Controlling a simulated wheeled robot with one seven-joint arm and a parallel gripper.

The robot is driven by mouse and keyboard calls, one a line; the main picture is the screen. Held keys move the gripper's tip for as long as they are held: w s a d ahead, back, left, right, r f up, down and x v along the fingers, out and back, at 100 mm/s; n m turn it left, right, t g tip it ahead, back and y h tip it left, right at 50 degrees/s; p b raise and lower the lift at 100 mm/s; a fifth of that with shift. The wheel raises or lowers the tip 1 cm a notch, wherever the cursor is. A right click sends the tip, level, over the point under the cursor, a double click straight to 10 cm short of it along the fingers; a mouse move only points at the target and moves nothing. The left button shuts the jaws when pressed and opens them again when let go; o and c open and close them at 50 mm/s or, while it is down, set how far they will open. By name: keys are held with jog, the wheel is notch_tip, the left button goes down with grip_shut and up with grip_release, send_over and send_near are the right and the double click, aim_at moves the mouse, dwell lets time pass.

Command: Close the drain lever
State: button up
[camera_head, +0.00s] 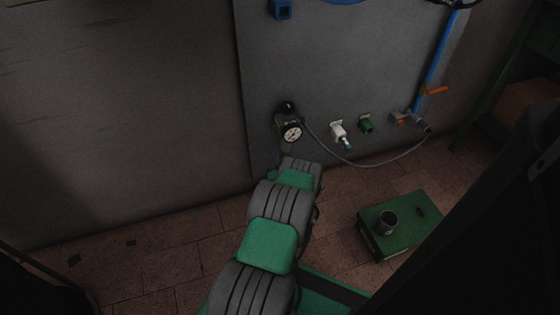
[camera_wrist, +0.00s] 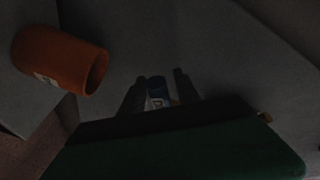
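A valve with an orange lever (camera_head: 437,90) sits at the lower end of the blue pipe on the right of the grey panel in the head view. Which fitting is the drain lever is not marked. My arm reaches up the middle of the head view toward the panel, ending below the pressure gauge (camera_head: 291,132); its fingers are hidden there. In the dark wrist view my gripper (camera_wrist: 158,88) has its two fingers apart. A small blue and white thing (camera_wrist: 157,87) shows between or beyond them; contact is not clear.
A white fitting with a teal end (camera_head: 340,136) and a green fitting (camera_head: 366,124) are on the panel. A grey hose (camera_head: 355,164) sags below them. A green box (camera_head: 400,224) with a metal cup (camera_head: 386,222) stands on the floor.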

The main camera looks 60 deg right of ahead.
jog(key=shift+c, duration=0.3)
grip_shut()
dwell(1.1)
